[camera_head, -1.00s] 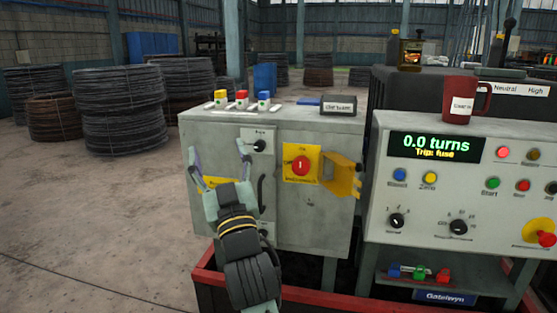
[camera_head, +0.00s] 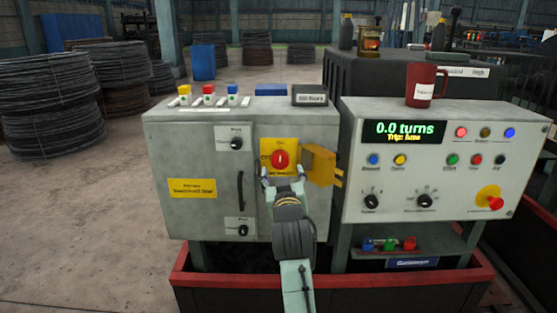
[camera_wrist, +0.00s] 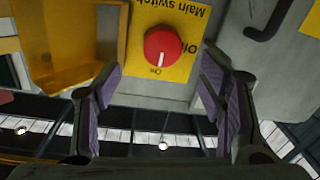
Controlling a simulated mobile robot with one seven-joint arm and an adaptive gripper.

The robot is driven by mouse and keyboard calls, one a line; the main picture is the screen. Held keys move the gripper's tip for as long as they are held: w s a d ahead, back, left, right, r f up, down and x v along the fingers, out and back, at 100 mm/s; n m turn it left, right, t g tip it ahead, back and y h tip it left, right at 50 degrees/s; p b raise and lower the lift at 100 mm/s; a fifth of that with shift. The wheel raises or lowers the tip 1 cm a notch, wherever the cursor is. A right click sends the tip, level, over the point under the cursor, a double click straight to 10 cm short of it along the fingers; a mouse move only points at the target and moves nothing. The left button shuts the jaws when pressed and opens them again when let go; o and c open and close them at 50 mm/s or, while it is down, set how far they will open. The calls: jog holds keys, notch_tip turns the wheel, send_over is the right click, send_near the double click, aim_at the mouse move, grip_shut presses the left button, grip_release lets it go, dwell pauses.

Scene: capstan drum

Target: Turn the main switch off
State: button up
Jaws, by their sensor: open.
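The main switch is a round red knob (camera_head: 280,159) on a yellow plate on the grey cabinet's front. In the wrist view the knob (camera_wrist: 163,47) shows upside down, its white mark pointing at the word "On". My gripper (camera_head: 283,172) is just in front of the plate, at the knob's lower edge in the head view. In the wrist view my gripper (camera_wrist: 162,85) is open, with its two purple-padded fingers apart and nothing between them. The knob lies beyond the fingertips, roughly centred between them. Contact with the knob does not show.
An open yellow flap (camera_head: 321,165) sticks out just right of the switch. A black door handle (camera_head: 240,190) is to the left. The control console (camera_head: 440,180) with a red mug (camera_head: 425,85) stands at the right. A red tray edge (camera_head: 330,281) runs below.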

aim_at(281, 162)
jog(key=w, duration=0.2)
jog(key=w+p, duration=0.1)
jog(key=w, duration=0.4)
jog(key=shift+w+a+p, duration=0.25)
jog(key=shift+a+p, duration=0.05)
jog(key=shift+p, duration=0.05)
jog(key=shift+c, duration=0.3)
jog(key=c, duration=1.1)
